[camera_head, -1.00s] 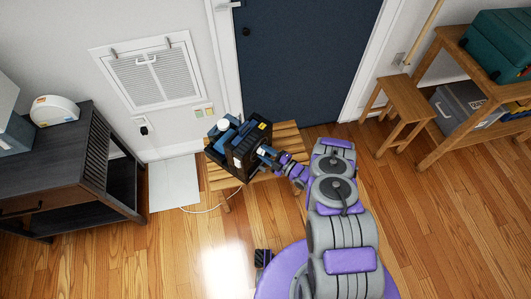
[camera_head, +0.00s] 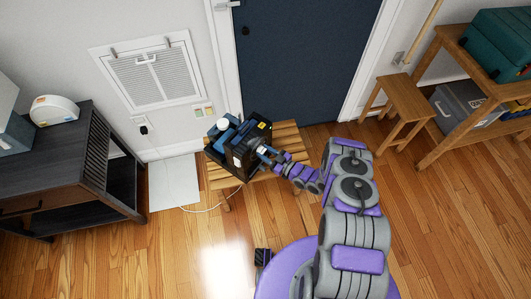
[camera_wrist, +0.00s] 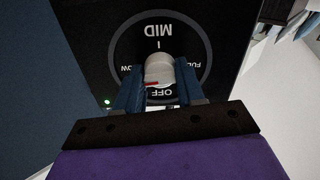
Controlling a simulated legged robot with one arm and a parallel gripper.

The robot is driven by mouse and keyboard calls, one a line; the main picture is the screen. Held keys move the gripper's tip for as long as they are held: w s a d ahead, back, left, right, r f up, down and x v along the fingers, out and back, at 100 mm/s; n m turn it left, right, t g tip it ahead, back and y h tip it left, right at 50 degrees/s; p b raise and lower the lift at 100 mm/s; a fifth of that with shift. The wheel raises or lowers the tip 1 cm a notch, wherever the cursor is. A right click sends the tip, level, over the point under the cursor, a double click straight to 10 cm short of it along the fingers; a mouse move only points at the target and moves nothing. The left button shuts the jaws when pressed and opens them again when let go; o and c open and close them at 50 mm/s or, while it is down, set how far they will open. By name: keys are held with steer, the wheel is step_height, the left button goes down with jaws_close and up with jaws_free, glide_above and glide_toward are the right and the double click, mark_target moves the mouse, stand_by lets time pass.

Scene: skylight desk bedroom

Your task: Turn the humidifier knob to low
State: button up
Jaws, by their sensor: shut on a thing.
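The humidifier (camera_head: 222,152), a dark box with blue parts and a white cap, stands on a slatted wooden stool (camera_head: 288,139). Its black front panel with the dial (camera_wrist: 122,50) fills the top of the wrist view. The dial reads MID at the top, OFF at the bottom, LOW at the left and FULL at the right, most of it upside down. The pale knob (camera_wrist: 159,68) has a red mark, lying roughly sideways. The exact setting is unclear. My gripper (camera_wrist: 160,88) has its blue fingers shut on the knob's sides; it also shows in the head view (camera_head: 264,151).
A dark cabinet (camera_head: 75,150) stands at the left, with a white mat (camera_head: 175,184) beside it. A white cord (camera_head: 205,210) runs along the floor. A blue door (camera_head: 310,60) is behind. A small wooden stool (camera_head: 404,97) and shelf stand right. Front floor is clear.

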steer(key=shift+f+m, duration=0.15)
steer(key=shift+m, duration=0.55)
steer(key=o, duration=1)
steer(key=shift+o, duration=0.2)
steer(key=v, duration=1.7)
steer(key=shift+d, duration=0.2)
